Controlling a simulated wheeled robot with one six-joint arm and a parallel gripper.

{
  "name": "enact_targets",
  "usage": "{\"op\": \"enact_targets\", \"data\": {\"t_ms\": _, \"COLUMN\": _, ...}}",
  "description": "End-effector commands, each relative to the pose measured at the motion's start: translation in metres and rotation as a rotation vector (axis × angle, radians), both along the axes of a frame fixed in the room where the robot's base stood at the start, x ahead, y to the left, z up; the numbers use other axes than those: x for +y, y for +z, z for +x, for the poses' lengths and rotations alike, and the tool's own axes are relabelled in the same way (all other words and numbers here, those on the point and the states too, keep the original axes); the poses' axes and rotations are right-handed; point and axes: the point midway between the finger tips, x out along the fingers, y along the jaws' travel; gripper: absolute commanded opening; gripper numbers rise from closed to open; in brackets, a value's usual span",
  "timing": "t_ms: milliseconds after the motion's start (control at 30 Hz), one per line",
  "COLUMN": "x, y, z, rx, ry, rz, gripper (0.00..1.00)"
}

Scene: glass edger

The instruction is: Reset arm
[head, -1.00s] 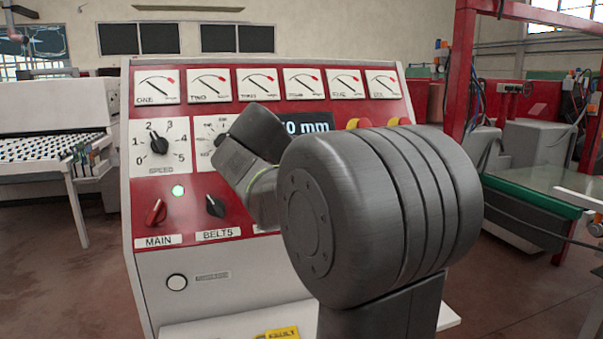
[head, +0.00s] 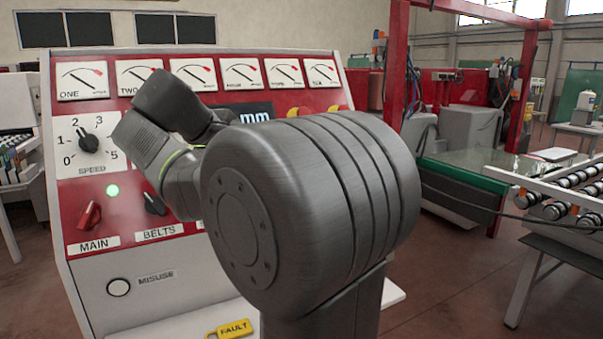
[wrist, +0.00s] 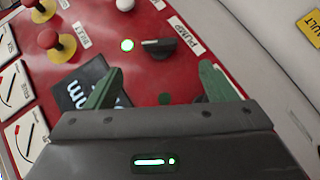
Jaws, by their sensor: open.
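My arm's big grey joint stands in front of the control panel (head: 185,278) in the head view and hides its lower right part; my gripper's fingers are not visible there. In the wrist view my gripper (wrist: 160,90) shows two green fingers spread apart with nothing between them. The gripper appears apart from the panel face.
The panel carries the red MAIN switch (head: 89,215), BELTS knob (head: 155,204), SPEED dial (head: 88,140) and a row of gauges. A yellow FAULT tag (head: 233,328) lies on the ledge. A roller conveyor (head: 560,190) stands at right, with open floor before it.

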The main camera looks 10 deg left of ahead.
Motion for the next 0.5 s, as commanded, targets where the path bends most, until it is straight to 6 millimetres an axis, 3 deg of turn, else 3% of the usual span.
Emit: {"op": "enact_targets", "data": {"t_ms": 500, "x": -0.030, "y": -0.059, "z": 0.061, "rx": 0.003, "ry": -0.004, "rz": -0.002, "gripper": 0.77}}
